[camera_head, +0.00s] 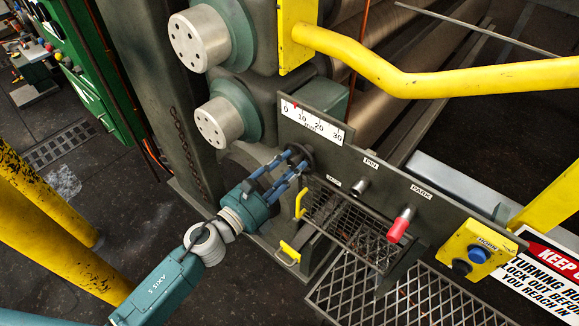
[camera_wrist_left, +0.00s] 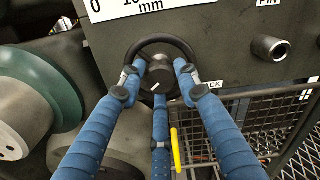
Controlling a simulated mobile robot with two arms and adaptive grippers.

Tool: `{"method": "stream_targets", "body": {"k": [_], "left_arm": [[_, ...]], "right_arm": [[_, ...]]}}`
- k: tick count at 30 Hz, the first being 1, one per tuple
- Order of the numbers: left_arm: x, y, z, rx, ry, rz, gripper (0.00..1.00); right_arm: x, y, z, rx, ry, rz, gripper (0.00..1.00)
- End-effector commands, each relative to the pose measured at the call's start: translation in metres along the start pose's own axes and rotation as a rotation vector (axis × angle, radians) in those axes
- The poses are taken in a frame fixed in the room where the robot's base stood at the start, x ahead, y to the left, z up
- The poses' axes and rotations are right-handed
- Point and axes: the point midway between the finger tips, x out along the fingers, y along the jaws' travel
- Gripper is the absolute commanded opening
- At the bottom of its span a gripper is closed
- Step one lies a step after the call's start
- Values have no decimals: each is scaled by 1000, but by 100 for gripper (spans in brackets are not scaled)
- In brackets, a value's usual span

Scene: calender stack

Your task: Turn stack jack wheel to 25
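The stack jack wheel (camera_wrist_left: 160,39) is a small black handwheel with a dark hub and a white mark, mounted on the grey panel below the scale. In the head view the wheel (camera_head: 302,148) is partly covered by my left gripper (camera_head: 298,158). Its blue fingers reach the wheel; in the left wrist view the gripper (camera_wrist_left: 160,78) has its fingertips spread around the hub, at or near the rim. Whether they press on it cannot be told. The white mm scale (camera_head: 318,123) reads 0 to 30, with a red pointer (camera_head: 295,106) between 0 and 10. My right gripper is out of view.
Right of the wheel are a metal PIN knob (camera_head: 361,186), a red PARK handle (camera_head: 401,226) and a yellow button box (camera_head: 475,249). A wire basket (camera_head: 352,222) hangs below. A yellow rail (camera_head: 430,80) crosses above; yellow posts (camera_head: 55,235) stand left.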

Motion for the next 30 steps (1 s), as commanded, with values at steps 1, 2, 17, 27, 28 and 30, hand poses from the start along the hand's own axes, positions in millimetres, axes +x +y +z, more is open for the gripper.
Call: {"method": "stream_targets", "body": {"k": [1, 2, 17, 27, 28, 30], "left_arm": [[1, 0, 5, 2, -7, -1, 44], [1, 0, 4, 2, -7, -1, 50], [-22, 0, -1, -3, 0, 2, 50], [-93, 0, 0, -2, -1, 2, 50], [-98, 0, 0, -1, -1, 2, 50], [-107, 0, 0, -2, -2, 2, 50]], "right_arm": [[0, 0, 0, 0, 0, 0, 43], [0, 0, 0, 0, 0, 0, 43], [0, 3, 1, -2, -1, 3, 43], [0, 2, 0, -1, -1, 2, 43], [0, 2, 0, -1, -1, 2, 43], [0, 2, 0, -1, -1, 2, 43]]}}
